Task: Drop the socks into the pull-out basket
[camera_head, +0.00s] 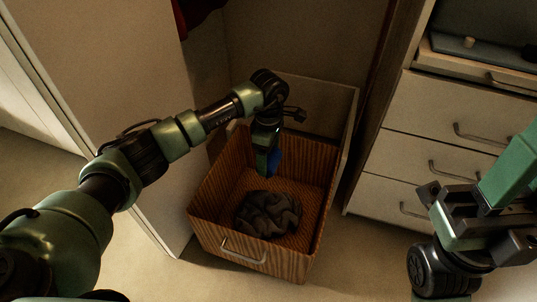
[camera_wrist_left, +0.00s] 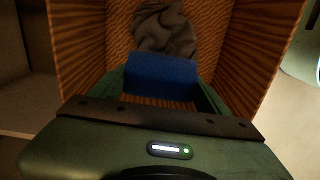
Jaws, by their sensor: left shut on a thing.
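The pull-out basket (camera_head: 210,222) is a striped brown wooden box with a metal handle, extended from the cabinet; its striped walls also fill the left wrist view (camera_wrist_left: 75,50). The socks (camera_wrist_left: 162,82) are a blue bundle. My left gripper (camera_head: 270,165) points down inside the basket and is shut on the socks (camera_head: 273,161), behind a dark grey crumpled cloth (camera_head: 268,213) on the basket floor. In the wrist view the blue bundle sits between the fingers. My right gripper (camera_head: 432,212) is at the right, outside the basket; its jaw opening is unclear.
A white drawer unit (camera_head: 400,165) with several handled drawers stands to the right. A cabinet door panel (camera_head: 125,90) stands at the left. A red cloth (camera_head: 195,14) hangs at the top. Bare floor lies in front of the basket.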

